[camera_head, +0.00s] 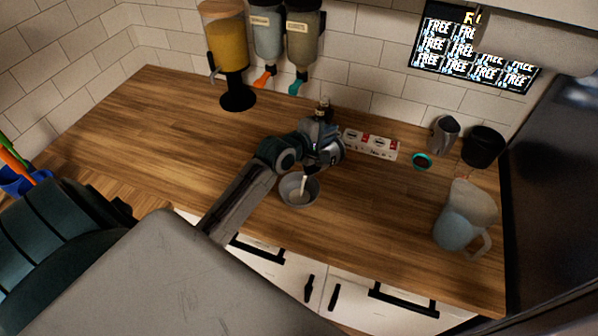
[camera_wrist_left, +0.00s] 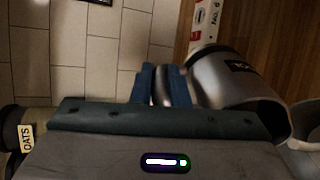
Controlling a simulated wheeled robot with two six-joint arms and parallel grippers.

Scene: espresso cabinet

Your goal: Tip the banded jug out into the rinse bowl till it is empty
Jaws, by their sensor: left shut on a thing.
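The banded jug (camera_wrist_left: 222,88), a steel jug with a dark label band, shows in the left wrist view, tilted with its mouth toward the bowl. My left gripper (camera_wrist_left: 167,86) is shut on it at its handle side. In the head view the left gripper (camera_head: 328,150) is just above and behind the rinse bowl (camera_head: 285,192), and the arm hides most of the jug. The grey bowl stands on the counter. A pale streak (camera_head: 302,184), seemingly poured liquid, runs down into it. The bowl's edge also shows in the wrist view (camera_wrist_left: 304,118). My right gripper is not in view.
A white box row (camera_head: 370,145) is right behind the gripper. A grey jug (camera_head: 444,134), black cup (camera_head: 482,146), teal ring (camera_head: 421,162) and large pitcher (camera_head: 463,222) stand at right. The counter's left is clear.

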